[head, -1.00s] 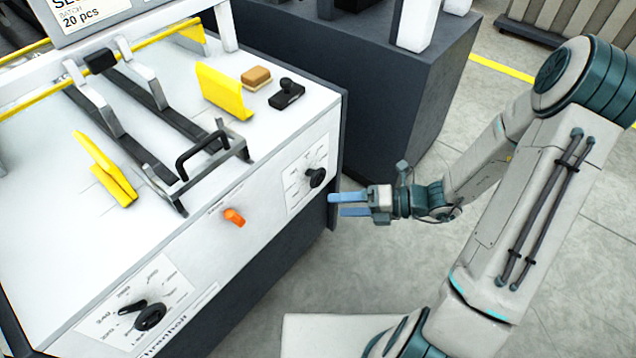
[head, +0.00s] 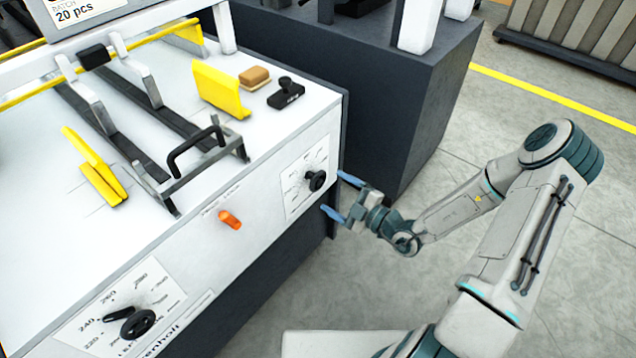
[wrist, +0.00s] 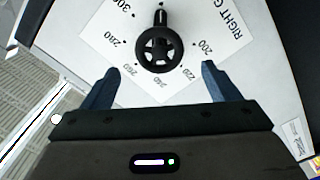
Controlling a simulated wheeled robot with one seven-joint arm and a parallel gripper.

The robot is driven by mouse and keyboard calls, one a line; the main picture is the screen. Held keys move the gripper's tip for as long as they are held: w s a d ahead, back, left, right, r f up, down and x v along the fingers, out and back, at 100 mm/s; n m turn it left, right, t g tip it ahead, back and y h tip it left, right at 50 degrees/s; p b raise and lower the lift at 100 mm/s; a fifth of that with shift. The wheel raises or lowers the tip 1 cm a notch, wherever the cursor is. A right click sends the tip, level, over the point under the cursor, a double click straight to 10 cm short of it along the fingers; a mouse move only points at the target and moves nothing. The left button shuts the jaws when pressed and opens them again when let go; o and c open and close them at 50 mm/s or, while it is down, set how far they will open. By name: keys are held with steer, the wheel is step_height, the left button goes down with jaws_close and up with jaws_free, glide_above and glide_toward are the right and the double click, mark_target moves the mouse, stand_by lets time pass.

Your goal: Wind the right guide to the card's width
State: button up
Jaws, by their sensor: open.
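The right guide's handwheel is a black knob (head: 316,180) on a white scale plate (head: 296,196) at the right end of the machine's front panel. The wrist view shows the black spoked handwheel (wrist: 160,48) with its crank handle pointing up in that picture. Printed numbers from 200 to 300 ring it, with part of the word RIGHT beside it. My gripper (head: 338,196) is open and empty, with its blue fingers facing the panel. In the wrist view the fingertips (wrist: 160,72) lie on either side of the wheel's lower edge, apart from it. The guide is a yellow plate (head: 221,92) on the deck.
A second black handwheel (head: 136,322) with its own scale is at the panel's left. An orange switch (head: 230,219) sits between them. A yellow left plate (head: 93,165), a sponge (head: 255,77) and a black tool (head: 286,93) are on the deck.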

mark_target(319, 183)
steer(key=x, duration=0.7)
steer(key=shift+b, duration=0.35)
steer(key=c, duration=1)
